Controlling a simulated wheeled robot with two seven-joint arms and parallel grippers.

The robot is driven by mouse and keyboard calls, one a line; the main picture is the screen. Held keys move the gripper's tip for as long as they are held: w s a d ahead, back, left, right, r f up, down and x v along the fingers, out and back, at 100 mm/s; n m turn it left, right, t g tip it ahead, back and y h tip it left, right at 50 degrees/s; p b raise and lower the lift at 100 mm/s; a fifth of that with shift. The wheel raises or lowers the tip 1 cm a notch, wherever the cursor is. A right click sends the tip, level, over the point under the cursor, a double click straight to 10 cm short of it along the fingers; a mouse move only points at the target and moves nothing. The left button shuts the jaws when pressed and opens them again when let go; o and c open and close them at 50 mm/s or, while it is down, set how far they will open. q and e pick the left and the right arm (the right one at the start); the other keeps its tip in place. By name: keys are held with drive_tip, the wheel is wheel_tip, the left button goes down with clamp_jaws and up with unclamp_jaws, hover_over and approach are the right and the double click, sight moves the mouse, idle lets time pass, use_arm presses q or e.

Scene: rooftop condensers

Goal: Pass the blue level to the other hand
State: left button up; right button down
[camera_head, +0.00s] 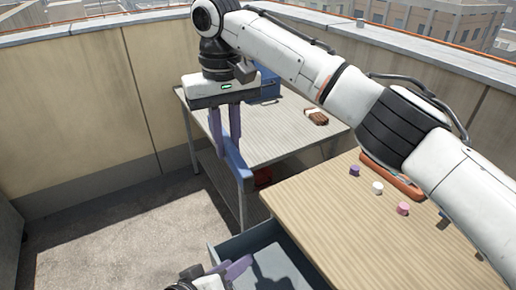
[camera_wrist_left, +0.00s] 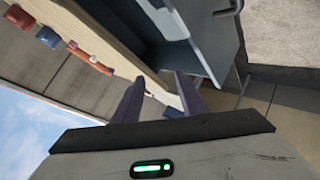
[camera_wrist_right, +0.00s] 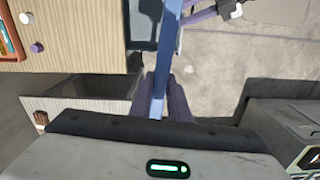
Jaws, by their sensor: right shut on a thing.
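The blue level (camera_head: 236,165) hangs in my right gripper (camera_head: 231,138), in the gap beside the two tables. The right gripper is shut on it. In the right wrist view the level (camera_wrist_right: 169,50) runs away from between the closed fingers (camera_wrist_right: 160,98). My left gripper (camera_head: 232,268) is low at the bottom edge of the head view, by the open drawer, apart from the level there. In the left wrist view its fingers (camera_wrist_left: 160,98) are spread with nothing held. In the right wrist view the left gripper's purple fingers (camera_wrist_right: 200,16) show close beside the level's far part.
A wooden bench (camera_head: 330,212) with an open grey drawer (camera_head: 226,250) stands at right. An orange tray (camera_head: 405,188) and small purple, white and pink pieces lie on it. A farther table (camera_head: 265,135) holds a blue box (camera_head: 268,88) and a brown object (camera_head: 316,117). The floor at left is clear.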

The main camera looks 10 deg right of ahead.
use_arm(q)
drive_tip(key=s+d+r+g+h, duration=0.1)
drive_tip(key=d+r+g+h, duration=0.25)
drive_tip(key=d+r, duration=1.05)
drive_tip(key=s+d+r+m+g+y, duration=0.2)
drive_tip(key=s+d+r+g+y, duration=0.2)
drive_tip(key=s+r, duration=0.4)
drive_tip(key=n+t+y, duration=0.5)
drive_tip(key=t+y, duration=0.3)
drive_tip(key=y, duration=0.2)
approach(240, 161)
drive_tip(key=shift+h, duration=0.25)
drive_tip(key=x, duration=1)
drive_tip(key=shift+w+a+f, duration=0.2)
drive_tip(key=shift+a, duration=0.05)
